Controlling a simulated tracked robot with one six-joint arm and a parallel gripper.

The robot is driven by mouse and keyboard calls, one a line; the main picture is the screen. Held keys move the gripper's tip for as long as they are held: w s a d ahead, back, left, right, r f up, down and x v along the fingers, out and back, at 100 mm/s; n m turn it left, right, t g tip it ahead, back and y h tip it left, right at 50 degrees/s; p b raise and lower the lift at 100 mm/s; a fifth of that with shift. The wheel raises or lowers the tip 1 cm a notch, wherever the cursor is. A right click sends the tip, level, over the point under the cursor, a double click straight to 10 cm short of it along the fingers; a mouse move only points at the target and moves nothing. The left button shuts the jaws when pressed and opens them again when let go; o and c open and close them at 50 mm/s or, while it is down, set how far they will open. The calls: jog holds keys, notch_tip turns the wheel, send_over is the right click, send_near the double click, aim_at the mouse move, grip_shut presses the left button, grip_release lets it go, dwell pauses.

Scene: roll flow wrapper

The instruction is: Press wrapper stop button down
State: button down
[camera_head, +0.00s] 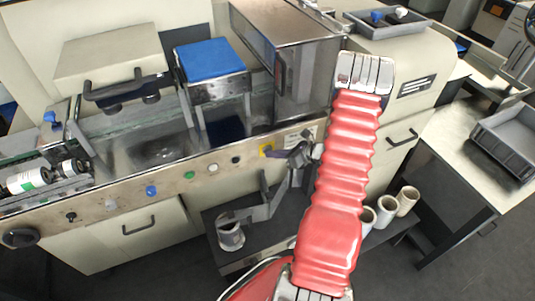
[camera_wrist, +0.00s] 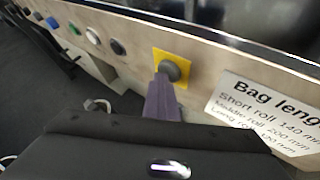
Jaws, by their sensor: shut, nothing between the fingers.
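The stop button is a dark grey round knob (camera_wrist: 173,68) on a square yellow plate (camera_wrist: 185,58) on the wrapper's front panel. The yellow plate also shows in the head view (camera_head: 265,149), with the knob mostly hidden there by my fingers. My gripper (camera_wrist: 162,72) is shut and empty, its purplish fingers pointing at the knob. The fingertips overlap the knob's lower left edge in the wrist view. I cannot tell whether they touch it or whether the knob is pressed in. In the head view my gripper (camera_head: 277,154) is right of the plate, close to the panel.
A row of other controls runs left along the panel, including white (camera_head: 213,168), green (camera_head: 189,175) and blue (camera_head: 151,191) buttons. A bag length label (camera_wrist: 265,110) is right of the plate. Rolls (camera_head: 407,200) stand on a low shelf below. A drawer handle (camera_head: 402,138) sticks out at right.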

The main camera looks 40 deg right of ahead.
jog(key=shift+w+d+r, duration=0.1)
jog(key=shift+r, duration=0.1)
jog(key=shift+s, duration=0.4)
dwell(0.4)
jog(key=s+a, duration=0.2)
jog(key=s, duration=0.3)
jog(key=shift+s, duration=0.4)
jog(key=shift+f, duration=0.1)
dwell(0.5)
